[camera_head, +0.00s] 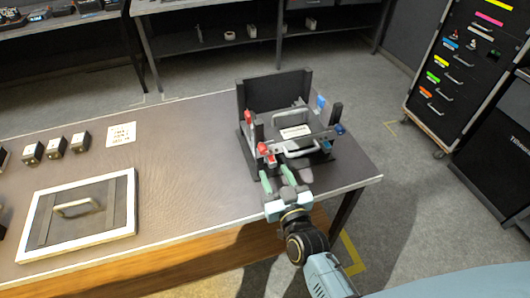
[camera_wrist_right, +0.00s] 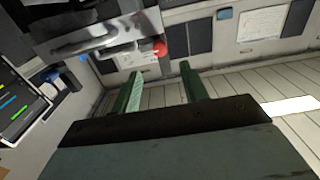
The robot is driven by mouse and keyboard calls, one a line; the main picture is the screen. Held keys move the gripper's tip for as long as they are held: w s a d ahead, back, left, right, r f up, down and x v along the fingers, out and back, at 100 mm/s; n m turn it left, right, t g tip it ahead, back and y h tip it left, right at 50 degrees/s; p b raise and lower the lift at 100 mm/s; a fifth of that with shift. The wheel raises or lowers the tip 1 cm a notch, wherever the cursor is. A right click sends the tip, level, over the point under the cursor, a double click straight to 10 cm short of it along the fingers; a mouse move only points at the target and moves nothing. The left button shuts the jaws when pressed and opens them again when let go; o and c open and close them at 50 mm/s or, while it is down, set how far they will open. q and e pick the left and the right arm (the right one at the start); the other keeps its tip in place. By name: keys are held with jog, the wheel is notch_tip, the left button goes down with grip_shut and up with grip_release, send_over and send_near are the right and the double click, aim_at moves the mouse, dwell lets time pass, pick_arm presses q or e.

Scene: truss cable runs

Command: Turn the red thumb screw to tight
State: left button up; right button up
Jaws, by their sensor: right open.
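A dark fixture (camera_head: 275,92) stands near the right end of the table. Two red parts show on its left side: one higher at the back (camera_head: 248,118) and one nearer the front (camera_head: 264,150). I cannot tell which is the red thumb screw, or how tight it is. My right gripper (camera_head: 277,180) is open, with green fingers just in front of the nearer red part, apparently empty. In the right wrist view one round red knob (camera_wrist_right: 159,48) shows beyond the gap between the open fingers (camera_wrist_right: 158,82). My left gripper is out of view.
The fixture also carries blue parts (camera_head: 321,102) on its right and a pale handle (camera_head: 300,150) at its front. A framed panel with a handle (camera_head: 32,222), small dark blocks (camera_head: 56,147) and a paper label (camera_head: 121,134) lie further left. The table between is clear.

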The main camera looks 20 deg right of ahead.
aim_at(264, 152)
jog(key=w, duration=0.8)
jog(key=shift+w+a, duration=0.15)
jog(key=shift+w, duration=0.2)
grip_shut()
